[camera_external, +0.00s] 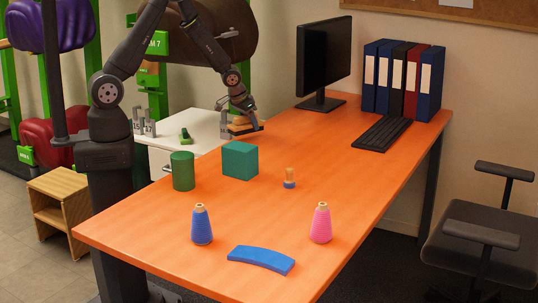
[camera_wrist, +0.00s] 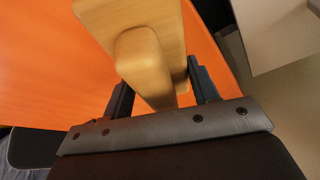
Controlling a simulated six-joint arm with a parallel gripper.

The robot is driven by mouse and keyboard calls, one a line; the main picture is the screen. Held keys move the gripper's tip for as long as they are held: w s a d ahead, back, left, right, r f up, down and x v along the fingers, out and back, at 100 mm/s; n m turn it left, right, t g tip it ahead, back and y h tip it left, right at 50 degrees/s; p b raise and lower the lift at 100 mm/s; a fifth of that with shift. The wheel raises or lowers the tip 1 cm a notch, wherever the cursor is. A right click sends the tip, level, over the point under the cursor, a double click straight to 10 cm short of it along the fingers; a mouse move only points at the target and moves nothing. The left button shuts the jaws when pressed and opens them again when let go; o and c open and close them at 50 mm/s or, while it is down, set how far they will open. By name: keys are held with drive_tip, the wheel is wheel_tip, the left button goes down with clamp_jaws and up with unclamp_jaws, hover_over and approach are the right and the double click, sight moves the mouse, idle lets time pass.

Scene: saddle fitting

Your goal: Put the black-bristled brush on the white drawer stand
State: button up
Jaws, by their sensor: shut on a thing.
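My gripper (camera_external: 243,127) is shut on a wooden brush (camera_external: 240,121) above the far left edge of the orange table, close to the white stand. A pale boxy surface at upper right in the wrist view may be this stand.
A green piece (camera_external: 185,135) and grey numbered weights stand on the stand's left part.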

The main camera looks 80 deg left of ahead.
drive_tip(key=s+a+f+n+g+y, duration=0.1)
drive_tip(key=a+f+n, duration=0.1)
drive_tip(key=a, duration=0.8)
drive_tip(key=s+a+f+n+y, duration=0.1)
drive_tip(key=s+a+f+n, duration=0.15)
drive_tip(key=a, duration=0.75)
drive_tip(key=s+a+f+n+g, duration=0.1)
drive_tip(key=s+a+f+n, duration=0.2)
drive_tip(key=s+a, duration=0.35)
drive_tip(key=s+a+f+n+g, duration=0.1)
drive_tip(key=s+a+f+n, duration=0.15)
drive_tip(key=a, duration=0.75)
drive_tip(key=shift+y, duration=0.4)
drive_tip(key=shift+f, duration=3.4)
drive_tip(key=shift+f, duration=0.55)
drive_tip(key=o, duration=1.2)
drive_tip(key=shift+o, duration=0.2)
drive_tip(key=shift+d, duration=0.1)
drive_tip(key=v, duration=1.7)
drive_tip(key=shift+s+r, duration=0.2)
drive_tip(key=shift+s, duration=0.15)
